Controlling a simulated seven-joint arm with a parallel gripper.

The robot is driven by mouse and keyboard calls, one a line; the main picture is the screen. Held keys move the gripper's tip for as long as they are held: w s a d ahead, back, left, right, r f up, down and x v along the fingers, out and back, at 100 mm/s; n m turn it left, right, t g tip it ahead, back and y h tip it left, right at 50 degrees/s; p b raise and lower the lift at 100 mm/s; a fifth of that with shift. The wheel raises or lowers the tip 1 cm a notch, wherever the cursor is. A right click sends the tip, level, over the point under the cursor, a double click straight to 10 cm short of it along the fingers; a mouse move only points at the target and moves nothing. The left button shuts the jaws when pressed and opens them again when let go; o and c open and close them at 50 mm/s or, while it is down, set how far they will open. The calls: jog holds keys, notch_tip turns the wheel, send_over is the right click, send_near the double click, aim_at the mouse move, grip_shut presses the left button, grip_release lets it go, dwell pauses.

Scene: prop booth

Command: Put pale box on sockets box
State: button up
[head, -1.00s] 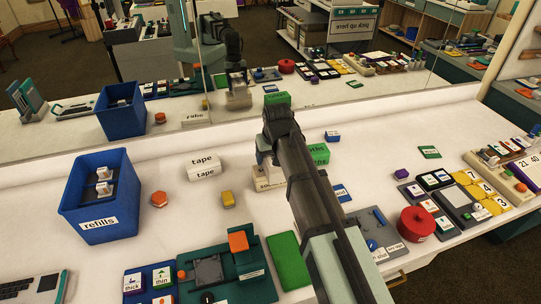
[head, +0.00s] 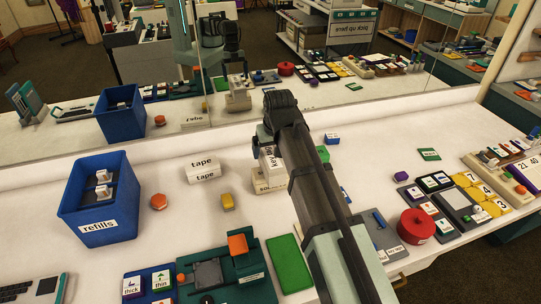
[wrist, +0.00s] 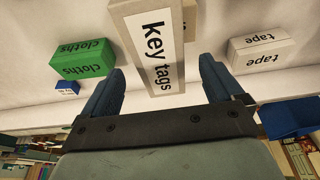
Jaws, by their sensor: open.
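The pale box, labelled "key tags" (wrist: 155,50), shows between and beyond my fingertips in the wrist view. In the head view (head: 269,158) it stands on the sockets box (head: 266,184), partly hidden by my arm. The mirror also shows the two stacked. The sockets box is cream and most of its label is hidden. My gripper (wrist: 162,68) is open, its two blue fingers apart with a gap to the pale box on both sides. In the head view my gripper (head: 264,140) is just above the stack, mostly covered by my arm.
The white tape box (head: 203,171) and blue refills bin (head: 97,225) are to the left. The green cloths box (wrist: 82,58) is beside the stack, mostly behind my arm in the head view. A red round tin (head: 417,226) and trays fill the right. A mirror runs along the back.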

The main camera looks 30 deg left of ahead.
jog(key=shift+v, duration=3.3)
